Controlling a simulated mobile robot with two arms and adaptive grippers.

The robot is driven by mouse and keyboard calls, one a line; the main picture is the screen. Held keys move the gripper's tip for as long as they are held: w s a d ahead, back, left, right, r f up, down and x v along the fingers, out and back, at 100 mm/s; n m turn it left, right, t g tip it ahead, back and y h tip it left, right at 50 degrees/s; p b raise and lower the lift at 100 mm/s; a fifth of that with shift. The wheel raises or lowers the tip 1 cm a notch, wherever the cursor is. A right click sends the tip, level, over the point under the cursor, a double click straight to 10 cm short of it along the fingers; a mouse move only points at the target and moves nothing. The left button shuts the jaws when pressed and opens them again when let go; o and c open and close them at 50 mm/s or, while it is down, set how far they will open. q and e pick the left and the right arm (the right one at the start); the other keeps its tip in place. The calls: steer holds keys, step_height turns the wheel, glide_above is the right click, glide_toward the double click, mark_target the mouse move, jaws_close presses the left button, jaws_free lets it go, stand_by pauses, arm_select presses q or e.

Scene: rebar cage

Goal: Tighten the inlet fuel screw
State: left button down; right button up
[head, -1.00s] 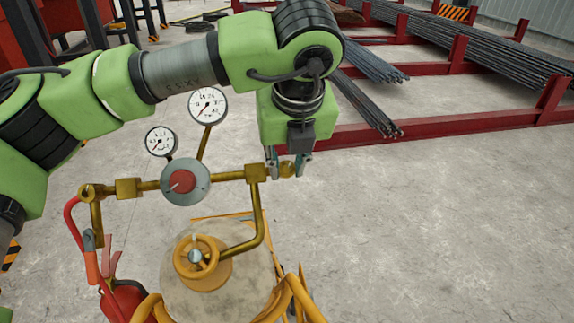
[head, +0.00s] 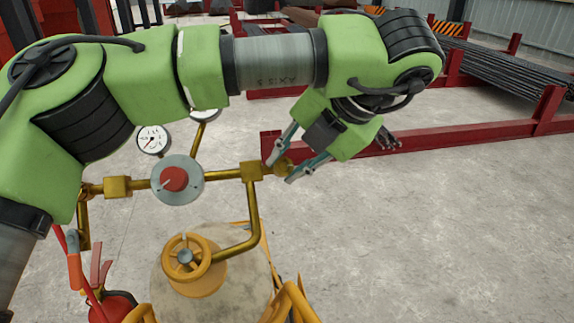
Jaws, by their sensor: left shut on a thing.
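The inlet fuel screw (head: 283,164) is a small brass piece at the right end of the brass pipe. My left gripper (head: 281,171) is shut on it, one finger on each side. The fingers come down tilted from the upper right, and they partly hide the screw. The brass block (head: 251,171) sits just left of the screw. The round grey regulator with a red centre (head: 177,180) is farther left on the same pipe. My right gripper is not in view.
A gauge (head: 153,140) stands above the pipe; my arm mostly covers a second gauge. Below is a tank with a yellow handwheel (head: 193,257). Red beams (head: 440,142) and rebar bundles (head: 510,72) lie behind. The floor at right is clear.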

arm_select(q)
steer(key=m+t+y, duration=0.1)
steer(key=m, duration=0.1)
steer(key=m+t+y+b, duration=0.1)
steer(key=m, duration=0.2)
steer(key=shift+s+d+f, duration=0.1)
steer(key=shift+d, duration=0.05)
steer(key=shift+m, duration=0.4)
steer(key=c, duration=2)
jaws_free()
steer(key=shift+c, duration=0.2)
steer(key=v, duration=0.7)
steer(key=shift+s+d, duration=0.2)
steer(key=shift+d, duration=0.05)
